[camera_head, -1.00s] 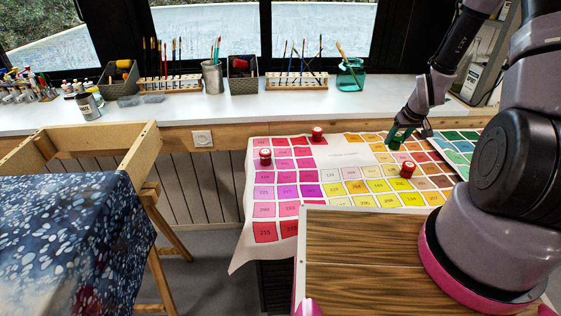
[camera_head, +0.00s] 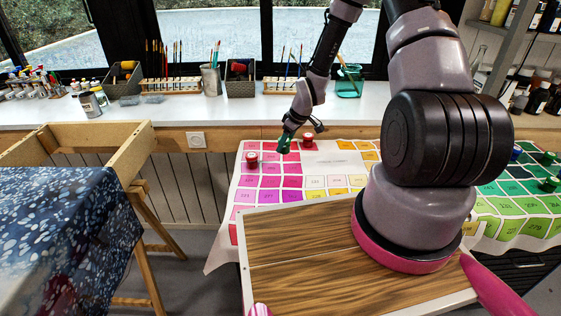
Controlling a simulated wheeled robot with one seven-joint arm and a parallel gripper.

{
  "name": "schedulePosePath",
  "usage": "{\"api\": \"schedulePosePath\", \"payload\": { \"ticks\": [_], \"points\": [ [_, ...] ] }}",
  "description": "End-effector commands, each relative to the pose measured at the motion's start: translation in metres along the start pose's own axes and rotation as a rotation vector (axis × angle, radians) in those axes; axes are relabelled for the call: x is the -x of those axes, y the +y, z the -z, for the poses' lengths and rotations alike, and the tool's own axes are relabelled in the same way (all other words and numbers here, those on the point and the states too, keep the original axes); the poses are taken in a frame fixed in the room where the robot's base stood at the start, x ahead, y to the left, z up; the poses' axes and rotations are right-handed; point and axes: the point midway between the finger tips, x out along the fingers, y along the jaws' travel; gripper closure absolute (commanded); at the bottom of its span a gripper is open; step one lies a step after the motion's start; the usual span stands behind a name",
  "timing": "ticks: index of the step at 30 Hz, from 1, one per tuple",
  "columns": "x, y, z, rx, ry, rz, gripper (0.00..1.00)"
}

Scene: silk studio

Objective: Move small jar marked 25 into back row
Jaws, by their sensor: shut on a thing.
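My gripper (camera_head: 285,144) is above the left part of the colour chart, between two red jars. It is shut on a small dark green thing at its tip, probably a jar; no number is readable on it. One red jar (camera_head: 251,160) stands on the chart's pink squares, left of my gripper. Another red jar (camera_head: 307,140) stands farther back, just right of it. I cannot read which jar is marked 25. My arm hides the middle of the chart (camera_head: 320,158).
Several green-topped jars, one at the right (camera_head: 550,184), stand on a green chart (camera_head: 508,206). A white counter (camera_head: 190,114) with brush racks and pots runs behind. A wooden frame (camera_head: 130,150) stands at the left.

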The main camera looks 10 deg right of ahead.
Motion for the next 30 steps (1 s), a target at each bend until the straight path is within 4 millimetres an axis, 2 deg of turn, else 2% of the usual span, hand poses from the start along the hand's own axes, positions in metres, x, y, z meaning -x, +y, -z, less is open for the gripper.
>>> {"api": "schedulePosePath", "payload": {
  "ticks": [3,8,15,27,28,29,30],
  "points": [
    [-0.016,0.0,-0.007,0.0,0.0,0.0,1.0],
    [-0.027,0.0,-0.011,0.0,0.001,0.0,1.0],
    [-0.057,0.0,-0.024,-0.001,0.0,0.0,1.0],
    [-0.063,0.001,-0.026,0.0,0.001,-0.002,1.0],
    [-0.063,0.001,-0.025,0.0,0.001,-0.002,0.33],
    [-0.062,0.001,-0.025,0.0,0.001,-0.002,0.21],
    [-0.062,0.001,-0.025,0.0,0.001,-0.002,0.14]
  ]
}}
